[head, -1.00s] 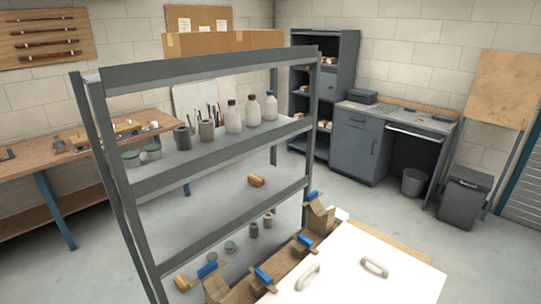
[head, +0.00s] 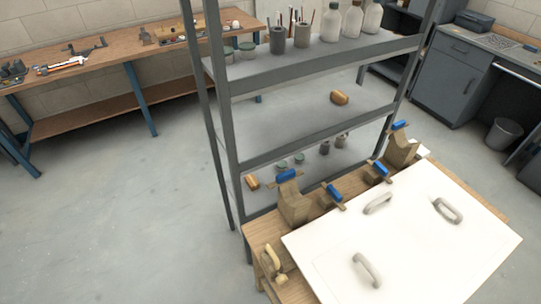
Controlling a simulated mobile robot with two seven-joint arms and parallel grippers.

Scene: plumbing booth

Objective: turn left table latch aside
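A wooden table (head: 258,235) stands at the lower right in the head view, with a white panel (head: 415,235) lying on it. Along the table's far side are several blue-topped pieces. The leftmost blue piece (head: 289,175) sits at a wooden block (head: 296,207). Two more blue pieces (head: 334,193) (head: 380,170) are to its right. A small yellowish fitting (head: 273,262) is at the table's left edge. I cannot tell for sure which of these is the left table latch, or whether it is turned. Neither of my grippers is in view.
The white panel carries grey handles (head: 447,210). A grey metal shelf (head: 300,145) with bottles and cans stands just behind the table. A workbench (head: 130,60) with tools is at the back left. The floor (head: 120,220) left of the table is clear.

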